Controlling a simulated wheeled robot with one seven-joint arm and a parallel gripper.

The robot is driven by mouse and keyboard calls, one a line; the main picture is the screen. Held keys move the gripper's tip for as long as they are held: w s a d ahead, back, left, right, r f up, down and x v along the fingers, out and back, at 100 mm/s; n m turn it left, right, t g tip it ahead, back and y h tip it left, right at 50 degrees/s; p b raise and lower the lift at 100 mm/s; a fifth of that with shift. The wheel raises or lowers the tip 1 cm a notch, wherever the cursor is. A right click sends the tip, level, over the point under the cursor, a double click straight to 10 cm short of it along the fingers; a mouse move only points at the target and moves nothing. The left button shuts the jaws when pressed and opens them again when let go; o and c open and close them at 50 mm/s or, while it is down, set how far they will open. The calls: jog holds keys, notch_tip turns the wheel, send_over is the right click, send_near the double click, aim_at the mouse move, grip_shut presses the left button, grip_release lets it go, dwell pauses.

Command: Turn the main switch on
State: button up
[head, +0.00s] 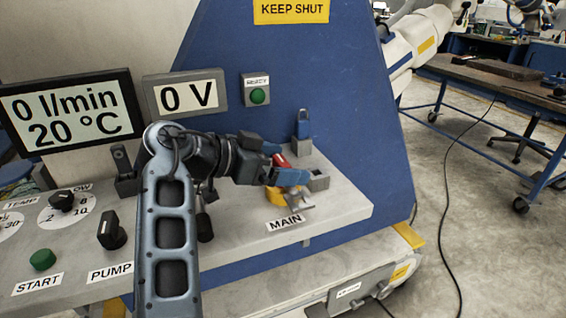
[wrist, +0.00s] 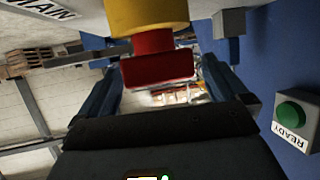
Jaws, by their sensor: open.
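The main switch has a red handle (head: 281,161) on a yellow base (head: 276,197), beside the MAIN label (head: 285,223) on the grey console. My gripper (head: 283,166) is at the switch, with its blue fingers open and partly covering it. In the wrist view, the red handle (wrist: 157,62) and yellow base (wrist: 148,14) are at the top centre. The fingers of my gripper (wrist: 160,78) stand apart to the left and right of the handle. I cannot tell whether they touch it. The display (head: 189,96) reads 0 V.
A grey block (head: 318,181) is just right of the switch. The green READY lamp (head: 257,95) is on the blue panel above. The PUMP knob (head: 111,231) and START button (head: 42,260) are at left.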

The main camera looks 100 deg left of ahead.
jog(key=v, duration=0.7)
jog(key=shift+s+d, duration=0.1)
jog(key=shift+d, duration=0.05)
dwell(0.4)
